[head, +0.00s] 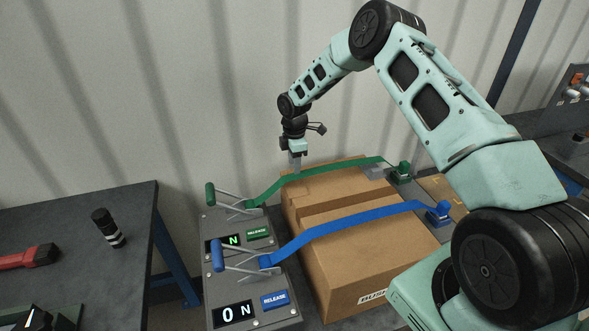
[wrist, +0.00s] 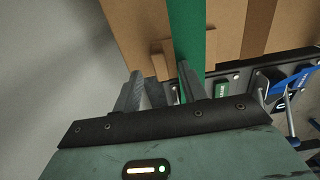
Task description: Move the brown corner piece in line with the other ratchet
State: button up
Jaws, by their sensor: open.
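The brown corner piece (wrist: 162,58) sits at the edge of the cardboard box (head: 345,265) in the wrist view, beside the green strap (wrist: 187,28) and seemingly partly under it. I cannot make it out clearly in the head view. My gripper (head: 295,166) points down at the box's far left edge, by the green strap. In the wrist view, my gripper (wrist: 160,70) is open, with its fingers apart and the corner piece between or just beyond them. Contact cannot be told. The green ratchet handle (head: 210,194) and blue ratchet handle (head: 217,254) stand on the panel left of the box.
A blue strap (head: 345,229) crosses the box nearer the camera. The panel has green (head: 258,233) and blue (head: 273,299) release buttons and displays; the lower display (head: 233,313) reads 0 N. A dark table (head: 70,215) stands left, with a gap before the panel.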

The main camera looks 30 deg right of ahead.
aim_at(295, 187)
jog(key=shift+f+p, duration=0.3)
jog(key=shift+f, duration=1.75)
grip_shut()
